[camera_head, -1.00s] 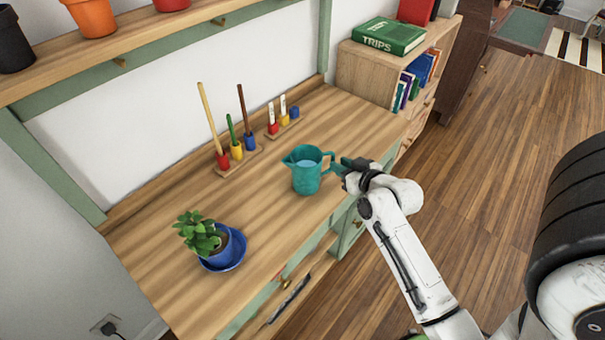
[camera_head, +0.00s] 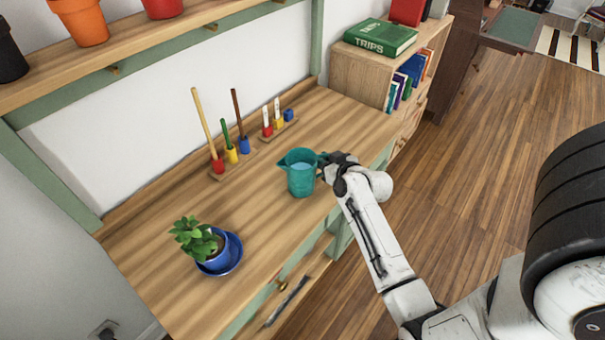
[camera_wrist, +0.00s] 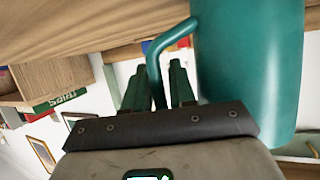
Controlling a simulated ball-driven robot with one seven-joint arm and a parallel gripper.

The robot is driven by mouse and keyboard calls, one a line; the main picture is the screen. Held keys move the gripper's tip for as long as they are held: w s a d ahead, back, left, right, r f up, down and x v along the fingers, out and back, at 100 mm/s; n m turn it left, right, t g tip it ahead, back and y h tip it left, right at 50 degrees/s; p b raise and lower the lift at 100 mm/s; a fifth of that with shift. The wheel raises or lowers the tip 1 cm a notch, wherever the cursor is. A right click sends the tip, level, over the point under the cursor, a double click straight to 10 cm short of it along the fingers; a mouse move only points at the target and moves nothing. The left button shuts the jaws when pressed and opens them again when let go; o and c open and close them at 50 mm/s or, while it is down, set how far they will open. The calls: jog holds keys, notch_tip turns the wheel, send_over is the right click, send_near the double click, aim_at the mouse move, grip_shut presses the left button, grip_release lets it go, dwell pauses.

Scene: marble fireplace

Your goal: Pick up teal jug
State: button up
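The teal jug (camera_head: 301,181) stands upright on the wooden worktop, with something pale blue visible inside it. Its spout points left and its handle points right, toward my gripper (camera_head: 323,163). In the wrist view the jug's body (camera_wrist: 250,70) fills the upper right. The handle (camera_wrist: 155,70) runs down between the two green fingers of my gripper (camera_wrist: 158,85). The fingers are apart, with a visible gap at least on the right side of the handle. The fingertips are partly hidden by the handle and jug in the head view.
Two wooden peg toys (camera_head: 231,157) (camera_head: 279,124) stand behind the jug. A potted plant (camera_head: 195,238) sits on a blue saucer (camera_head: 233,258) at the front left. A bookcase (camera_head: 365,78) with a green book (camera_head: 381,37) stands at the back right. The worktop (camera_head: 265,215) between plant and jug is clear.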

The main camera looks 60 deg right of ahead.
grip_shut()
jog(key=shift+r, duration=0.1)
dwell(0.3)
